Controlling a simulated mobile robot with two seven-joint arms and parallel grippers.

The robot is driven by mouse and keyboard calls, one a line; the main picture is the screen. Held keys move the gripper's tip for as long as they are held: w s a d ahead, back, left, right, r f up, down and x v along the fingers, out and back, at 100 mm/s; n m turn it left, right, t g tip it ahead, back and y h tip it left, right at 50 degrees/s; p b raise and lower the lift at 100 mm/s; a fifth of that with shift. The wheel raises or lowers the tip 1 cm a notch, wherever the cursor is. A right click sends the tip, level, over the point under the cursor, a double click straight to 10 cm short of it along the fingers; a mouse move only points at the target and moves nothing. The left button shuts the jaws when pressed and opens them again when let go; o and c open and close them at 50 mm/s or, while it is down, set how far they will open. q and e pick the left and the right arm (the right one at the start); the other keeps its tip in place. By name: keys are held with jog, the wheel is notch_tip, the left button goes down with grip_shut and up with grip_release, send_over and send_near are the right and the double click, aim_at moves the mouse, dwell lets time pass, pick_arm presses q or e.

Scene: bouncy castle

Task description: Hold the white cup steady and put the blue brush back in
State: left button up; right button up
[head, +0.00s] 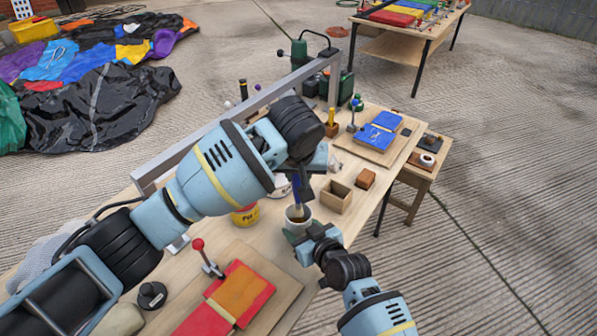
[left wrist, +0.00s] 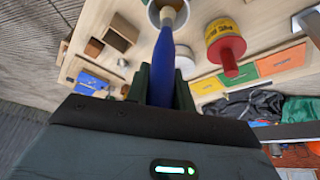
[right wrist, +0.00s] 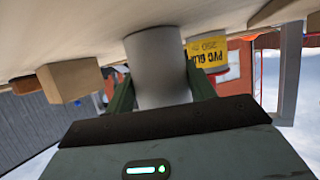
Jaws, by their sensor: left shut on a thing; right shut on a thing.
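The white cup (head: 299,226) stands upright near the front edge of the wooden bench. My right gripper (head: 305,236) is shut on its side; the right wrist view shows the cup (right wrist: 158,65) between both fingers. The blue brush (head: 296,188) points down over the cup, held by my left gripper (head: 298,172). In the left wrist view the blue handle (left wrist: 163,68) lies between the fingers, and the lower end overlaps the cup's mouth (left wrist: 155,14). I cannot tell how deep the tip is. My left arm hides part of the bench behind.
A yellow PVC glue can (left wrist: 221,42) with a red top stands close to the cup. A small open wooden box (head: 336,197) and a brown block (head: 365,179) are to the right. A red-handled clamp (head: 205,255) and orange-red fabric (head: 240,293) are at the front left.

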pick_arm(q)
jog(key=shift+f, duration=0.85)
dwell(0.3)
jog(key=shift+f, duration=0.3)
jog(key=shift+f, duration=1)
dwell(0.4)
jog(key=o, duration=1)
jog(key=shift+o, duration=0.2)
jog(key=shift+r, duration=0.1)
jog(key=v, duration=1.2)
